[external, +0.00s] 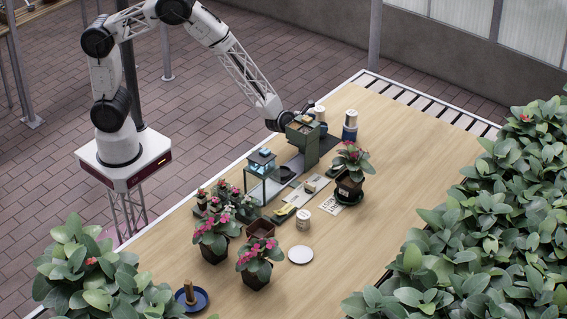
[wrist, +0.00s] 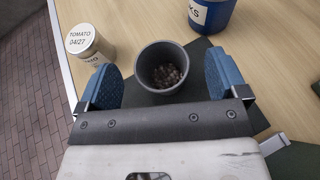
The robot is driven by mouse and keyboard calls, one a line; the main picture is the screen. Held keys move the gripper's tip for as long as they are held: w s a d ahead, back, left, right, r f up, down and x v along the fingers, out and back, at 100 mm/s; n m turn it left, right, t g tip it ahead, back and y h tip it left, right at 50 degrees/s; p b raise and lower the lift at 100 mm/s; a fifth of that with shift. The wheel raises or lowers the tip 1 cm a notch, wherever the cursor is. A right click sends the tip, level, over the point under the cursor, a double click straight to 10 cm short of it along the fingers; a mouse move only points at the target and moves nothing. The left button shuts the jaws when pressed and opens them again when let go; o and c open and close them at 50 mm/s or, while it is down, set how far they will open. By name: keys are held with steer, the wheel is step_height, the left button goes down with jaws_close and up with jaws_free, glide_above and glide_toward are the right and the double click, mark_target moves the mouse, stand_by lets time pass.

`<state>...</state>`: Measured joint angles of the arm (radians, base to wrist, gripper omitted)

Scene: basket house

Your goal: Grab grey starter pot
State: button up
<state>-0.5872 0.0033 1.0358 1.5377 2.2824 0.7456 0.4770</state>
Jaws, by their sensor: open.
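The grey starter pot (wrist: 162,68) stands upright on a dark mat in the wrist view, with brown pellets or soil inside it. My gripper (wrist: 162,82) is open, with one blue finger pad to the left of the pot and one to the right. The pot sits between and slightly beyond the pads, and I see gaps on both sides. In the external view my gripper (external: 298,115) is at the far side of the table, partly hidden behind a green box, and the pot cannot be made out there.
A tin labelled TOMATO (wrist: 88,42) stands close to the left finger. A blue container (wrist: 211,12) is beyond the right finger. The green box (external: 302,142) stands beside my gripper. Potted pink flowers (external: 350,165) and a white saucer (external: 300,254) are nearer the front.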

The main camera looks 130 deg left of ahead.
steer(key=shift+a+f, duration=0.1)
steer(key=shift+f, duration=0.45)
steer(key=shift+x, duration=1.4)
steer(key=shift+r, duration=0.1)
steer(key=c, duration=1)
steer(key=shift+r, duration=0.2)
steer(key=shift+r, duration=1.5)
steer(key=shift+s+d+r, duration=0.15)
steer(key=shift+s+d, duration=0.05)
steer(key=shift+d, duration=0.05)
steer(key=s+d+r, duration=0.1)
steer(key=s+d, duration=0.8)
steer(key=s, duration=0.2)
steer(key=shift+s+d, duration=0.4)
